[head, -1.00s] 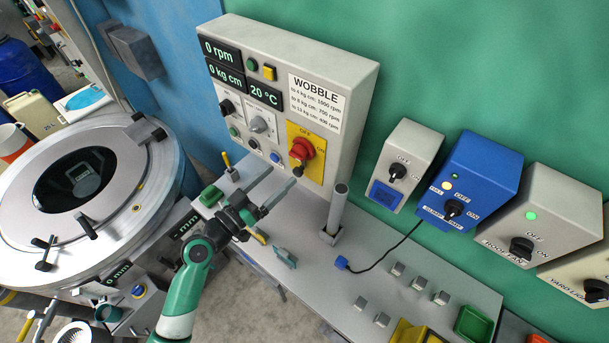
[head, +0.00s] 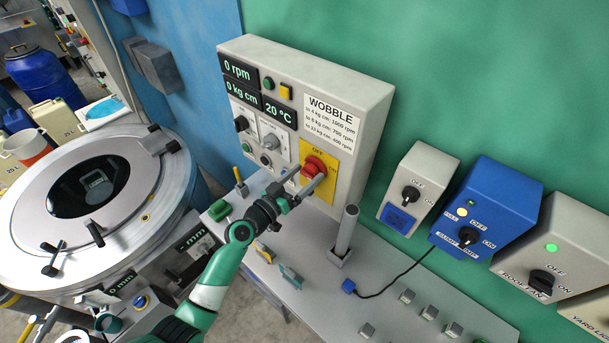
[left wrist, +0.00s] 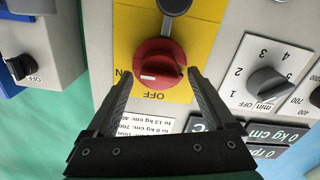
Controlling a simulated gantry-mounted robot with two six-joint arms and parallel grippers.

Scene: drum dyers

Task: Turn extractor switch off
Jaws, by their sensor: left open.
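A red rotary switch (head: 314,165) sits on a yellow plate (head: 332,150) marked OFF on the grey control box (head: 365,130). My left gripper (head: 303,182) is open in front of the switch. In the left wrist view its two fingers (left wrist: 159,78) reach toward either side of the knob; I cannot tell whether they touch it. The fingers partly hide the plate's lower part in the head view. My right gripper is not in view.
A grey upright post (head: 345,232) stands on the bench right of my left gripper. Smaller dials (head: 272,141) are left of the switch. A blue switch box (head: 500,200) is on the green wall. The round drum machine (head: 35,220) stands at the left.

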